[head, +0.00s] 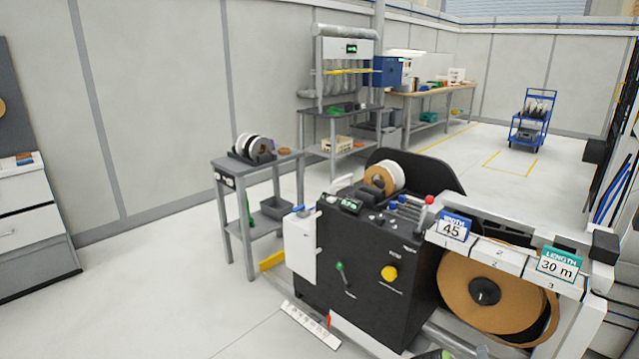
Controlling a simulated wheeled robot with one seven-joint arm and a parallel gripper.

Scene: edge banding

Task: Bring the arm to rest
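Neither my arm nor my gripper can be made out in the head view, so its pose and whether it is open or shut are hidden. The black edge-banding machine (360,262) stands in front of me, right of centre. A large brown roll (480,292) sits on its right side under a white rail with the signs "WIDTH 45" (453,228) and "LENGTH 30 m" (558,265). A smaller white and brown roll (380,180) sits on top at the back.
A grey side table (228,172) with rolls stands left of the machine. A white drawer cabinet (28,235) is at the far left. A grey rack (340,115), a wooden bench (440,90) and a blue cart (533,117) are farther back. The floor at left is clear.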

